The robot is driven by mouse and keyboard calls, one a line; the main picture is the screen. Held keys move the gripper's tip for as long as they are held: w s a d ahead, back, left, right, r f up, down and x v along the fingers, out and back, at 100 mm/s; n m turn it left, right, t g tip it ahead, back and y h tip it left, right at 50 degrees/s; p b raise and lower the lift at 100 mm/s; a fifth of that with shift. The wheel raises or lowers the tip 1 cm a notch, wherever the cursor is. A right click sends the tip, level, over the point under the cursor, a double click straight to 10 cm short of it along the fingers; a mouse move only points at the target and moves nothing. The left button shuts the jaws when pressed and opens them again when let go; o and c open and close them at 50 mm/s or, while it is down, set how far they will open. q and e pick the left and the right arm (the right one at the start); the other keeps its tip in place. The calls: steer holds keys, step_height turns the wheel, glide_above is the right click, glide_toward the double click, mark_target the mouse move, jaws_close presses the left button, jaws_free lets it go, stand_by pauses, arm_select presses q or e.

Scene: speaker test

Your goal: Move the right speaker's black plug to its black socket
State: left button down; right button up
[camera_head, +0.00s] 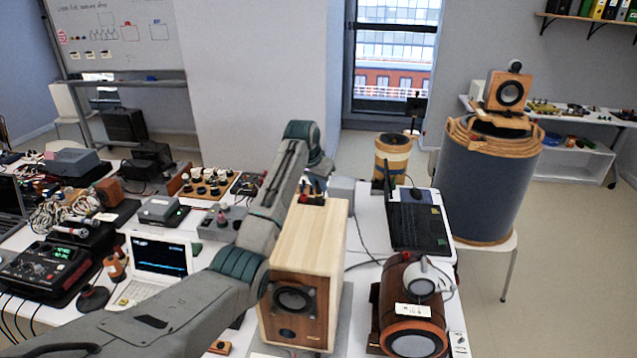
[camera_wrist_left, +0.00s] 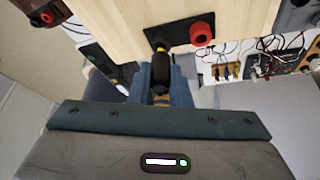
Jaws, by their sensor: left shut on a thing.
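The light wooden speaker (camera_head: 318,235) stands upright on the white table in the head view, its dark driver facing me. The wrist view shows its pale wood panel (camera_wrist_left: 115,22) with a black terminal plate (camera_wrist_left: 181,32) carrying a red socket (camera_wrist_left: 201,32). My left gripper (camera_wrist_left: 160,76) is shut on a black plug (camera_wrist_left: 160,68) with a yellow band towards the plate. The plug's tip is at the plate's left part, where the black socket is hidden; I cannot tell whether it is inserted. In the head view the left gripper (camera_head: 310,186) is at the speaker's far top edge. My right gripper is out of view.
A reddish-brown round speaker (camera_head: 408,273) lies right of the wooden one, with a black laptop (camera_head: 415,225) behind it. A white laptop (camera_head: 160,257) and cluttered instruments and cables fill the left table. A blue-grey drum (camera_head: 487,185) stands at right.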

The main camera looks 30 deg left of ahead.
arm_select(q)
steer(key=shift+f, duration=0.75)
steer(key=c, duration=1.3)
jaws_free()
steer(key=shift+r, duration=0.1)
steer(key=shift+r, duration=3.75)
steer(key=shift+f, duration=0.1)
